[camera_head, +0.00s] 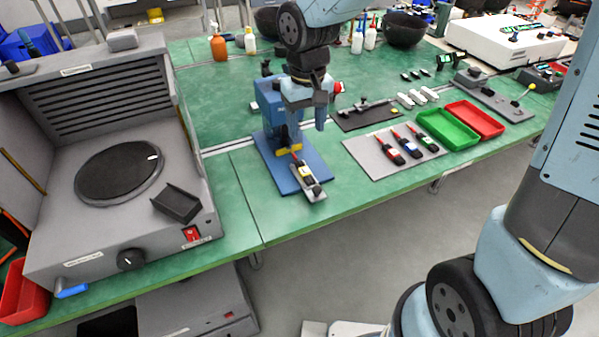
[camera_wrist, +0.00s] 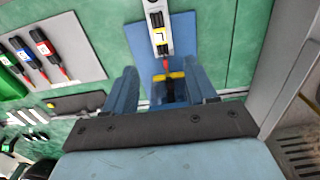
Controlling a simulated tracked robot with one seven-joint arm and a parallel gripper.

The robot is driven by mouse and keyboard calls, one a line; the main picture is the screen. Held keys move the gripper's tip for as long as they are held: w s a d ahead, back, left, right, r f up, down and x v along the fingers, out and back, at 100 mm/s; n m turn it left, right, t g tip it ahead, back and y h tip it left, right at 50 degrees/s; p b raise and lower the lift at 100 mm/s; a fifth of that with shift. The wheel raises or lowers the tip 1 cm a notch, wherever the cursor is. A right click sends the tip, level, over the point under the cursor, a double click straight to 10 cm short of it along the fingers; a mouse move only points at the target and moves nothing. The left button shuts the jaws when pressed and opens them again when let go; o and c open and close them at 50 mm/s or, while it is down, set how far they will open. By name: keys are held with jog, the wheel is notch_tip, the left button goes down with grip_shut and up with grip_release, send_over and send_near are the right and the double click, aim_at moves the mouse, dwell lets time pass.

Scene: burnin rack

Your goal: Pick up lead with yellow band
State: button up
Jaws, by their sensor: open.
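The lead with the yellow band (camera_head: 305,172) has a dark body and a red tip. It lies in a grey holder on the front of a blue fixture (camera_head: 316,168), its red tip pointing to the fixture's yellow part (camera_head: 288,149). In the wrist view the lead (camera_wrist: 157,20) is at the top centre, beyond my fingertips, with its red tip toward me. My gripper (camera_head: 306,122) is open and empty, above and behind the lead beside the fixture's blue upright. In the wrist view my gripper (camera_wrist: 162,82) has its fingers apart, with the yellow part between them in the picture.
A grey mat (camera_head: 370,160) to the right holds three similar leads with red, blue and green bands. Green (camera_head: 450,130) and red (camera_head: 478,118) trays stand beyond it. A large grey machine (camera_head: 110,170) stands at the left. The green bench (camera_head: 232,190) is clear between them.

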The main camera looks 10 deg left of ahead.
send_over(304, 170)
jog(key=f, duration=0.8)
jog(key=shift+s+f, duration=0.3)
jog(key=shift+w+f, duration=0.15)
jog(key=shift+f, duration=1.25)
jog(key=shift+w+f, duration=0.1)
jog(key=shift+f, duration=1.25)
jog(key=shift+c, duration=0.2)
grip_shut()
